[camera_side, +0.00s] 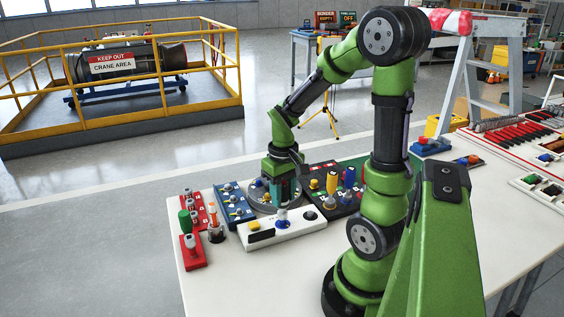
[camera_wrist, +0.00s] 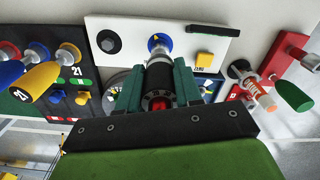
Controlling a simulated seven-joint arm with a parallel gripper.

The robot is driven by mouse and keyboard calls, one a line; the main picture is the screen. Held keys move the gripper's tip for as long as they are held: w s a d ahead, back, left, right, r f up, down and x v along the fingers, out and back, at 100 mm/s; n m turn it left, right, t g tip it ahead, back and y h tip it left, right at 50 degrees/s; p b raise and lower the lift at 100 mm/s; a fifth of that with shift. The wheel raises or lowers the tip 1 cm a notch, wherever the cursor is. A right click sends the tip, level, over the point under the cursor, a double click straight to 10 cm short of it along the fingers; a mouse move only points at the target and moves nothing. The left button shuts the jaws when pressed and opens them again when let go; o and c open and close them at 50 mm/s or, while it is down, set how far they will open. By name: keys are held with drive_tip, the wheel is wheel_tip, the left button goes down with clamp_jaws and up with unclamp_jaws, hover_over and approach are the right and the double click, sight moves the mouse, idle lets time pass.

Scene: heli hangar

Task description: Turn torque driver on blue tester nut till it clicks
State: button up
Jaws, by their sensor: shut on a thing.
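The white tester (camera_side: 262,233) lies on the bench with a blue nut (camera_side: 282,222) near its middle. In the wrist view the tester (camera_wrist: 125,28) is at the top, and its blue nut (camera_wrist: 151,42) shows just beyond the driver. My gripper (camera_side: 278,190) points down over a round grey base (camera_side: 256,203), behind the tester in the side view. In the wrist view my gripper (camera_wrist: 158,84) is shut, with teal fingers either side of a dark torque driver (camera_wrist: 158,78) with a red centre.
A black panel with coloured handles (camera_side: 345,198) stands right of my gripper. A blue panel (camera_side: 234,205) and red stands with green and orange-white handles (camera_side: 193,250) are at left. The bench front (camera_side: 290,270) is bare.

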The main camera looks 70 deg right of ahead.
drive_tip(key=shift+f, duration=0.9)
idle(0.4)
drive_tip(key=o, duration=0.3)
clamp_jaws()
